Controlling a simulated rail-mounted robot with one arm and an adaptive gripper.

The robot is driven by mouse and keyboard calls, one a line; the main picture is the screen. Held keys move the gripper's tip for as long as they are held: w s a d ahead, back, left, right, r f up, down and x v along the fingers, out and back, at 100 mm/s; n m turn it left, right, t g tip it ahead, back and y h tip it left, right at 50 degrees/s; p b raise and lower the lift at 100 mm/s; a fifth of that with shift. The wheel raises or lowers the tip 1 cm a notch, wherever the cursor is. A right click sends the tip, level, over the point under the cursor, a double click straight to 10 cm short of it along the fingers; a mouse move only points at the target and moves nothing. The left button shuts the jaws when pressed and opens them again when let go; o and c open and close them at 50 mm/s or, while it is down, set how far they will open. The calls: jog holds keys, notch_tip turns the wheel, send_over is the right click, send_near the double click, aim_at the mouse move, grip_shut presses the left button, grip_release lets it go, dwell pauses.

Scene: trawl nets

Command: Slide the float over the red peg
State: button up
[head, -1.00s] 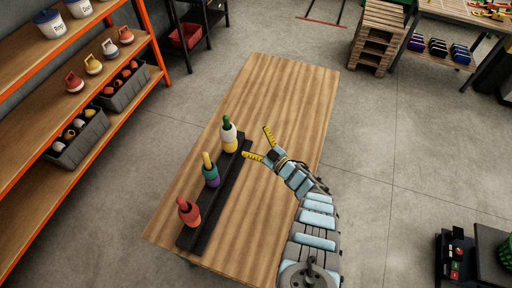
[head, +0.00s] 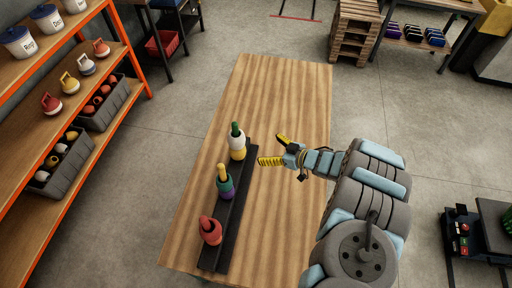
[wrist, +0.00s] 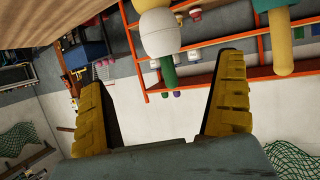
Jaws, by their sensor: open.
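The red peg (head: 205,219) stands at the near end of a black rail (head: 217,253) on the table, with a reddish float (head: 211,235) around its lower part. The yellow peg (head: 222,172) in the middle carries a teal float (head: 225,183) above a purple one (head: 227,194). The green peg (head: 235,129) at the far end carries a white float (head: 237,143) above a yellow one (head: 238,154). My gripper (head: 272,149) is open and empty, just right of the green peg, fingers pointing left. The wrist view looks upside down; the green peg (wrist: 168,72) shows between and beyond the fingers.
The wooden table (head: 285,95) is clear beyond and right of the rail. An orange-framed shelf (head: 105,135) at the left holds several handled floats, grey bins (head: 64,165) and white tubs (head: 20,42). Wooden pallets (head: 354,30) stand at the back right.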

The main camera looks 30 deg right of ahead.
aim_at(244, 142)
jog(key=b+x, duration=0.3)
jog(key=x, duration=0.2)
jog(key=b+x, duration=0.4)
jog(key=x, duration=0.2)
jog(key=shift+w+a+f, duration=0.1)
jog(key=shift+a+f, duration=0.05)
jog(key=shift+f, duration=0.2)
jog(key=shift+w+a+f, duration=0.25)
jog(key=shift+w+f, duration=0.1)
jog(key=shift+w, duration=0.3)
jog(key=shift+x, duration=2)
jog(key=c, duration=1.2)
jog(key=shift+r, duration=0.1)
jog(key=shift+c, duration=0.2)
jog(key=shift+r, duration=0.1)
